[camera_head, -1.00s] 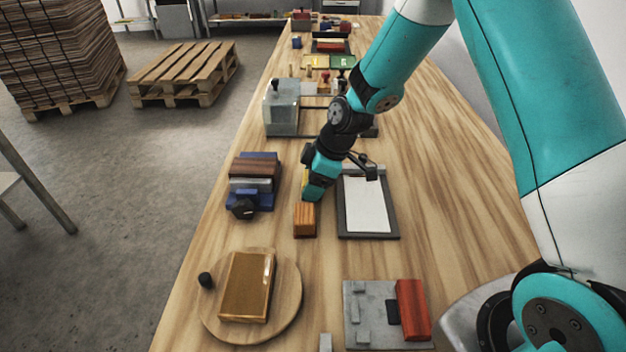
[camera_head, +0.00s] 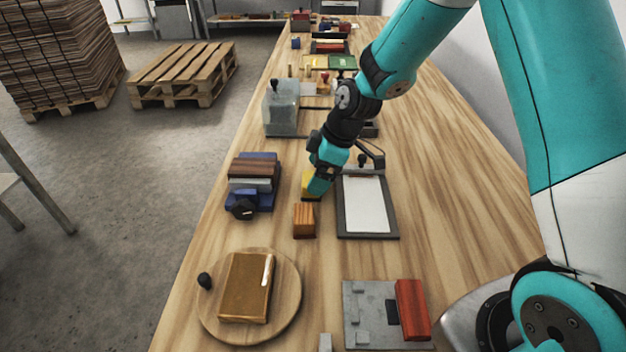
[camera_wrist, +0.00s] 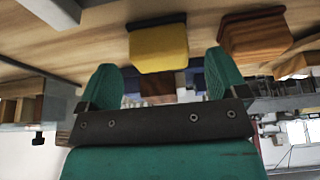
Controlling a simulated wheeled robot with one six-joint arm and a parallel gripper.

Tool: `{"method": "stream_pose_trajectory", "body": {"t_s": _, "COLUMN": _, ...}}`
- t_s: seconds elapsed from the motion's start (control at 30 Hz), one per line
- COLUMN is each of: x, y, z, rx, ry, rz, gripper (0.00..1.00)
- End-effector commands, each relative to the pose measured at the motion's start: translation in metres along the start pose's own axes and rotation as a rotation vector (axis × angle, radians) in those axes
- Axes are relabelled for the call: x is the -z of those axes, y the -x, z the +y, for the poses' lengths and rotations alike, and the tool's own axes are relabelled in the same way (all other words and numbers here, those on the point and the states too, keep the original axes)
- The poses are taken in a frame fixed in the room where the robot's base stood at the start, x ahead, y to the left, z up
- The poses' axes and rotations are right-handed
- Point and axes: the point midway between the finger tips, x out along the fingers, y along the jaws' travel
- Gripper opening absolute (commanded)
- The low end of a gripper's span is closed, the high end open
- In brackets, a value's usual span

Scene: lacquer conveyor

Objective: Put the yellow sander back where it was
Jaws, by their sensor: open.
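The yellow sander (camera_head: 307,186) sits on the wooden bench behind an orange-brown wooden block (camera_head: 304,221), partly hidden by my gripper (camera_head: 318,188) in the head view. In the wrist view, the sander (camera_wrist: 158,48) is a yellow block with a dark strip along the side against the bench. It lies beyond and between the fingertips of my gripper (camera_wrist: 163,68). The two green fingers are spread apart and nothing is held between them; the sander looks clear of them. The orange-brown block also shows beside it in the wrist view (camera_wrist: 254,36).
A clipboard with white paper (camera_head: 366,205) lies close right of my gripper. A blue and brown stack (camera_head: 252,184) stands left. A round board (camera_head: 289,309) with a brown block and a grey plate (camera_head: 362,324) with a red block are nearer. A grey box (camera_head: 281,110) stands behind.

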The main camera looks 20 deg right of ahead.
Motion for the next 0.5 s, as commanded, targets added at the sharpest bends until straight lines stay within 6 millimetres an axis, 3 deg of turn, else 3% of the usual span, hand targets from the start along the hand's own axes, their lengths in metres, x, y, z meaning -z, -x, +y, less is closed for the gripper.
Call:
{"method": "stream_pose_trajectory", "body": {"t_s": 0.2, "x": 0.001, "y": 0.051, "z": 0.001, "rx": -0.006, "ry": 0.0, "rz": 0.003, "gripper": 0.91}}
{"method": "stream_pose_trajectory", "body": {"t_s": 0.5, "x": 0.003, "y": 0.088, "z": -0.004, "rx": 0.001, "ry": -0.008, "rz": 0.001, "gripper": 0.91}}
